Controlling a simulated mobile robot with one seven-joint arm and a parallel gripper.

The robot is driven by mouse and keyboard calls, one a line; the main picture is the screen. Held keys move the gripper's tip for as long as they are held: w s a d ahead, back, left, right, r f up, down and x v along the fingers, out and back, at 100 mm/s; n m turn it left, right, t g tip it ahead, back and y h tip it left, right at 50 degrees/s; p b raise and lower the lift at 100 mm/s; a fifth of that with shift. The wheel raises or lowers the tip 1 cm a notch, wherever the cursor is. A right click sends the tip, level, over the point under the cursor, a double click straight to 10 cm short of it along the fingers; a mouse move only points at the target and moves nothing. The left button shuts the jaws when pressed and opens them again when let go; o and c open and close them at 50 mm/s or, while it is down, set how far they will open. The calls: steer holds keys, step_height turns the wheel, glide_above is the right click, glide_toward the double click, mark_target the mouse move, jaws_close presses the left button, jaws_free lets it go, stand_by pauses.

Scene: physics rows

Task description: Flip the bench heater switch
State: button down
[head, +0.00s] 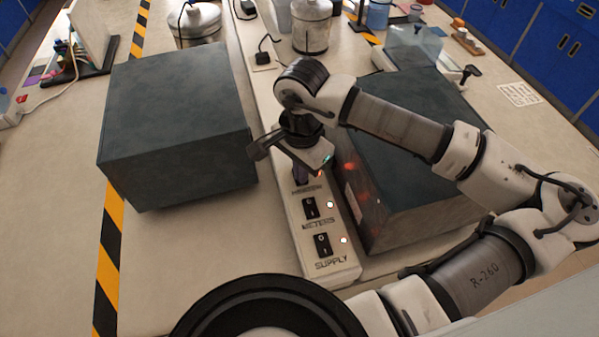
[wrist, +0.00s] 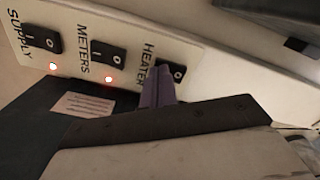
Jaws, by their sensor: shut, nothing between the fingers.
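A white switch strip (head: 338,272) lies on the bench between two dark boxes, with rocker switches labelled in a row. In the wrist view the heater switch (wrist: 179,71) is a black rocker beside the HEATER label, partly hidden by my fingers. My gripper (wrist: 158,84) is shut and empty, its purple fingertips at the heater switch, touching or very close; I cannot tell which. In the head view my gripper (head: 301,178) points down at the far labelled switch and hides it. The meters switch (wrist: 107,54) and supply switch (wrist: 41,39) are clear, each with a lit red lamp.
A large dark box (head: 178,125) stands left of the strip. Another dark box (head: 400,190) stands close on the right, under my arm. A black plug (head: 262,55) and metal canisters (head: 311,25) are farther back. Bare bench lies at the left front.

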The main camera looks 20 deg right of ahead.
steer(key=shift+r+p, duration=1.2)
steer(key=shift+r, duration=2.25)
